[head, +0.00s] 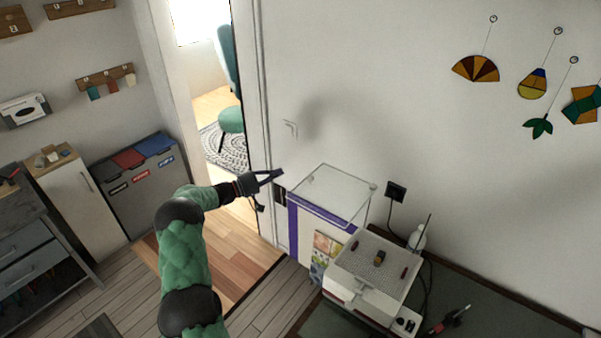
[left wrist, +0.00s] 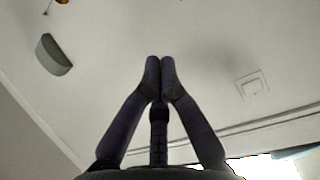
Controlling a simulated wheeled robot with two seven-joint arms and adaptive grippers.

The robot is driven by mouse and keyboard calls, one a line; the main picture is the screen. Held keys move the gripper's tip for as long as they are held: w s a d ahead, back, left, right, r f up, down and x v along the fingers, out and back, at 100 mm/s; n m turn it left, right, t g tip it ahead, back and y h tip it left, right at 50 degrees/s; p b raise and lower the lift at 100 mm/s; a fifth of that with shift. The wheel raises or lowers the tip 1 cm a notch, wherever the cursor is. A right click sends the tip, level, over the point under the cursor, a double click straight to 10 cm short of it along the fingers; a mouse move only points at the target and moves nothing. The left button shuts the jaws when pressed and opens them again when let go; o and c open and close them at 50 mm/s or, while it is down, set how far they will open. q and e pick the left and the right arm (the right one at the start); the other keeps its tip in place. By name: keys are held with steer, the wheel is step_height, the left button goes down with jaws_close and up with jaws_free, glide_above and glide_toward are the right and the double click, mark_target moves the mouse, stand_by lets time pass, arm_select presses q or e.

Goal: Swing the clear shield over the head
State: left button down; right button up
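A clear flat panel with pale edges, which looks like the shield (head: 335,193), stands tilted up at the back left of a white bench machine (head: 345,290). The machine has a grid top, and a small dark and orange piece, likely the head (head: 379,257), sits mid-grid with the panel not over it. My left gripper (head: 282,173) is left of the panel, apart from it, at about its upper edge height. In the left wrist view my left gripper (left wrist: 160,62) has its fingertips together with nothing between them. My right gripper is not in view.
A wall socket (head: 396,191) with a cable is behind the machine. A red and black tool (head: 447,320) lies to the right on the dark bench (head: 500,310). Bins (head: 137,175) and a white cabinet (head: 80,195) stand at the left. A doorway is behind my left arm.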

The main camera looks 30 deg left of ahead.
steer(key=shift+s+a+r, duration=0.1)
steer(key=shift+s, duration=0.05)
arm_select(q)
steer(key=f+x, duration=0.1)
steer(key=x, duration=0.9)
arm_select(e)
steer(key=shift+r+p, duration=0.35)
steer(key=shift+p, duration=0.05)
arm_select(q)
steer(key=s+d, duration=0.2)
steer(key=s, duration=0.1)
steer(key=shift+s+d+p, duration=0.25)
steer(key=shift+p, duration=0.15)
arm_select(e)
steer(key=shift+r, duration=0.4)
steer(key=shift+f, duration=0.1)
